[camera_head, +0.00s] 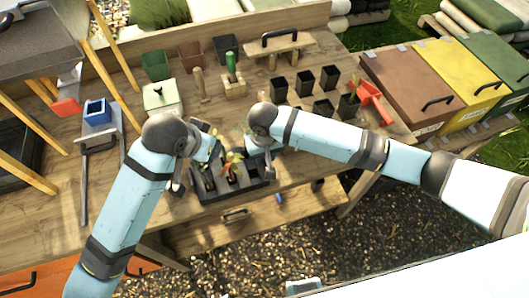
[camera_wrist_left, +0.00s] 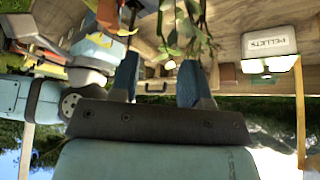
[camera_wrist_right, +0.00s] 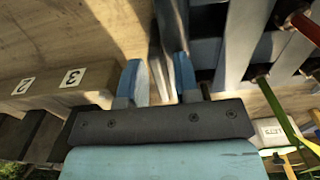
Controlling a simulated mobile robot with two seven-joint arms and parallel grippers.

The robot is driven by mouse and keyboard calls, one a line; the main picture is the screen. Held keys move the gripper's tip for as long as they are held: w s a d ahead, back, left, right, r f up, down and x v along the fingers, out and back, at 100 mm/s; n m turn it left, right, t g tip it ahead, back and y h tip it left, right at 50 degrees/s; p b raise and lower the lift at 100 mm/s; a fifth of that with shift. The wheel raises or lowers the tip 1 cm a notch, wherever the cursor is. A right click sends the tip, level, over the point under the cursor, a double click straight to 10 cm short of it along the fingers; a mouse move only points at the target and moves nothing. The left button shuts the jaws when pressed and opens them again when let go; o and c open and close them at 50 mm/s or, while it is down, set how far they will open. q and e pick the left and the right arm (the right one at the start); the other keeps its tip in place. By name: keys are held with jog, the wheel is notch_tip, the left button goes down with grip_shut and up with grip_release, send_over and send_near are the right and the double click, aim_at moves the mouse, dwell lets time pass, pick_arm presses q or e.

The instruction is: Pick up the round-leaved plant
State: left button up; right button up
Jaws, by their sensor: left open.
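A dark divided tray (camera_head: 256,190) stands at the front of the bench and holds several small plants. A leafy plant (camera_wrist_left: 186,32) with broad green leaves shows in the left wrist view, beyond the fingertips; I cannot tell surely whether it is the round-leaved one. A red, yellow and green plant (camera_head: 233,162) stands in the tray. My left gripper (camera_wrist_left: 160,72) is open and empty, close over the tray's left part. My right gripper (camera_wrist_right: 157,70) has its fingers apart at the tray's right part; grey tray walls (camera_wrist_right: 240,40) lie beyond and beside them. Its fingertips are hidden in the head view.
Coloured bins (camera_head: 410,82) stand at the right. Wooden legs rise at the left.

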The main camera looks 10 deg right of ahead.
grip_shut()
pick_arm(q)
jog(key=shift+c, duration=0.3)
jog(key=n+g+y, duration=0.4)
jog(key=n+g, duration=0.1)
jog(key=n, duration=0.3)
send_over(226, 158)
jog(key=f, duration=0.5)
jog(key=shift+w+d+f, duration=0.1)
jog(key=shift+w+d, duration=0.1)
jog(key=shift+a+f, duration=0.15)
jog(key=shift+f, duration=1.2)
jog(key=shift+a+f, duration=0.1)
jog(key=shift+f, duration=1.25)
